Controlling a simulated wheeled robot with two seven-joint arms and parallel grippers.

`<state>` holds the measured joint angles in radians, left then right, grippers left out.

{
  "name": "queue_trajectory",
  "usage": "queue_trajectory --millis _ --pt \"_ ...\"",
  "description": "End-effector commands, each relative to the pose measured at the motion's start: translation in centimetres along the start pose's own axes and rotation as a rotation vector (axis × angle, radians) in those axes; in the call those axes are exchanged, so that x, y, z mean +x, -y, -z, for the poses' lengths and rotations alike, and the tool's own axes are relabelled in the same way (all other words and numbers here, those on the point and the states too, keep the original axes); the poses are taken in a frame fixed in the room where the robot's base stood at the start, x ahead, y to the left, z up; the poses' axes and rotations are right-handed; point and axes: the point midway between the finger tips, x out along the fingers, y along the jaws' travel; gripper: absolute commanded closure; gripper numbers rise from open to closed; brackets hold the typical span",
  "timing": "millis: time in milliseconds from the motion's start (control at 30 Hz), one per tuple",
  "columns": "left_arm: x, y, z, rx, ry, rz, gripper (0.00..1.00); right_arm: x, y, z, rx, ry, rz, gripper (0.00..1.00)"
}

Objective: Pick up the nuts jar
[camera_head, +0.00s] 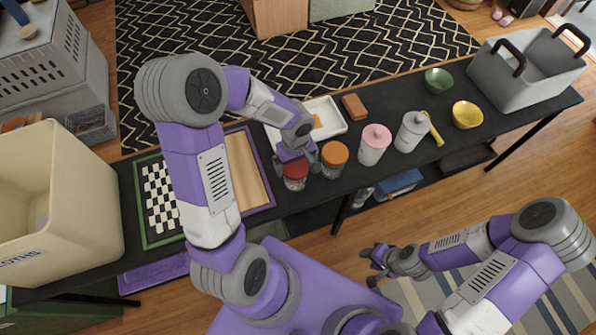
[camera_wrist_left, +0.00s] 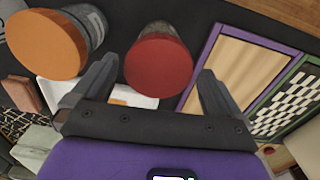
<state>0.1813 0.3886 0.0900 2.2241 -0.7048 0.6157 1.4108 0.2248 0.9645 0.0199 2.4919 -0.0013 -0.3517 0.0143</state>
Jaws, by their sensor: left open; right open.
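Two clear jars stand side by side on the dark table, one with a red lid (camera_head: 295,183) and one with an orange lid (camera_head: 335,153). I cannot read which one is the nuts jar. My left gripper (camera_head: 296,166) is open at the red-lidded jar. In the left wrist view, the red lid (camera_wrist_left: 158,65) lies between the two spread fingers, with no clear grip on it. The orange-lidded jar (camera_wrist_left: 45,43) is outside the fingers, to the left. My right gripper (camera_head: 374,266) is open and empty, in front of the table and away from the jars.
A pink-lidded canister (camera_head: 374,145), a grey-white canister (camera_head: 411,132), yellow bowl (camera_head: 466,115) and green bowl (camera_head: 438,80) stand to the right. A white tray (camera_head: 338,127) lies behind the jars. A purple-framed board (camera_head: 258,176) and chessboard (camera_head: 148,205) lie left.

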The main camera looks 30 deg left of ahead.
Motion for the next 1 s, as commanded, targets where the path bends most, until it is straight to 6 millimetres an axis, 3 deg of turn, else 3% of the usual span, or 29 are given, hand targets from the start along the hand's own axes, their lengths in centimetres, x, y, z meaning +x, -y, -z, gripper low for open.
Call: queue_trajectory --millis 333,667,967,1000 --pt "5.0 0.0 0.5 0.000 0.002 0.001 0.00 1.2 -0.5 0.1 0.000 -0.002 0.000 0.57" --pt "5.6 -0.1 0.5 0.000 0.001 -0.001 0.00 1.3 -0.5 0.1 0.000 -0.002 0.000 0.57" --pt "5.6 -0.1 0.5 0.000 0.001 -0.001 0.44 1.3 -0.5 0.1 0.000 -0.002 0.000 0.57" --pt "5.6 -0.1 0.5 0.000 0.000 -0.001 0.45 1.3 -0.5 0.1 0.000 -0.002 0.000 0.57"
